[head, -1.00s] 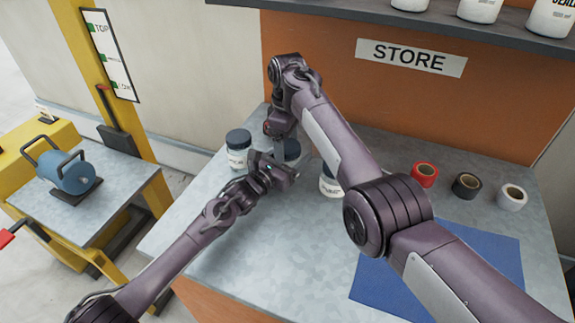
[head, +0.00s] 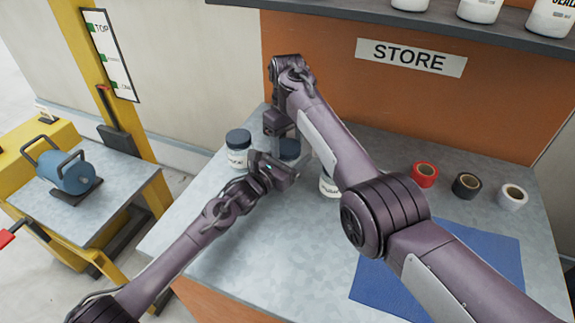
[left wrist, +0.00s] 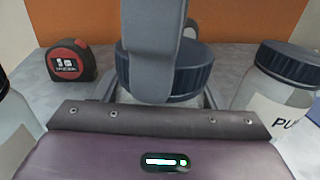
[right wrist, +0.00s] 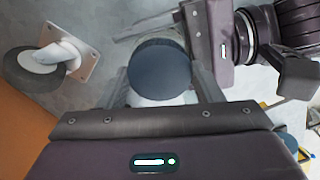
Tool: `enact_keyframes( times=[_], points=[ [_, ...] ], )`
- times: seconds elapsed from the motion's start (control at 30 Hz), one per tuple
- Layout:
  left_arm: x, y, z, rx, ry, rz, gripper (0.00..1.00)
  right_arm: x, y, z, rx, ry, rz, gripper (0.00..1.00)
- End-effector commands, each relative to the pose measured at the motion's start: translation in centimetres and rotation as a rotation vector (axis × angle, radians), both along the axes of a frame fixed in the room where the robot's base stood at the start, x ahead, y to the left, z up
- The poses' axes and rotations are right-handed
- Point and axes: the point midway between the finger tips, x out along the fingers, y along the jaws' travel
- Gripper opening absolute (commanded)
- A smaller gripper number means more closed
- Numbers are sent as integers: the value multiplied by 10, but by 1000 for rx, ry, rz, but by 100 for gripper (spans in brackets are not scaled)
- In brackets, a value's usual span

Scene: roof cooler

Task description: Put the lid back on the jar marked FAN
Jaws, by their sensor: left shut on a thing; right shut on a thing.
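A jar (left wrist: 180,98) with a dark blue ribbed lid (left wrist: 190,68) stands between the fingers of my left gripper (left wrist: 160,95), which is shut on the jar body. The lid also shows from above in the right wrist view (right wrist: 160,70). My right gripper (right wrist: 160,85) is shut on the lid from above; one finger crosses in front of it in the left wrist view. The lid sits level at the jar's top; whether it is fully seated I cannot tell. In the head view the lid (head: 288,149) shows behind my left gripper (head: 280,165). The jar's label is hidden.
A lidded jar (head: 238,148) stands to the left, another jar (head: 328,186) to the right, partly hidden by my right arm. A tape measure (left wrist: 70,60) and a caster (right wrist: 50,60) lie close by. Tape rolls (head: 466,186) and a blue mat (head: 450,270) are at right.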

Motion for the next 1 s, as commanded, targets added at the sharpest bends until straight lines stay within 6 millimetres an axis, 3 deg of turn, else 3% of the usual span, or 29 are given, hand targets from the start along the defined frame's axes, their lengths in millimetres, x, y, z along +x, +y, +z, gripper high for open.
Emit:
enact_keyframes(
  times=[0.1,0.33,0.37,0.5,0.83,1.0],
  points=[
    [0,0,-1,1,2,1,1,0,0,0,-1,-1,-83,32],
    [0,0,-1,1,2,1,1,0,0,0,-1,-1,-84,32],
    [0,0,-1,1,2,1,1,0,0,0,0,0,-83,62],
    [0,0,-1,1,2,1,1,0,0,0,1,-1,-82,80],
    [0,0,-1,1,2,1,1,0,0,2,0,-1,-80,81],
    [0,0,-1,1,2,1,1,0,0,19,1,-3,-80,81]
  ],
)
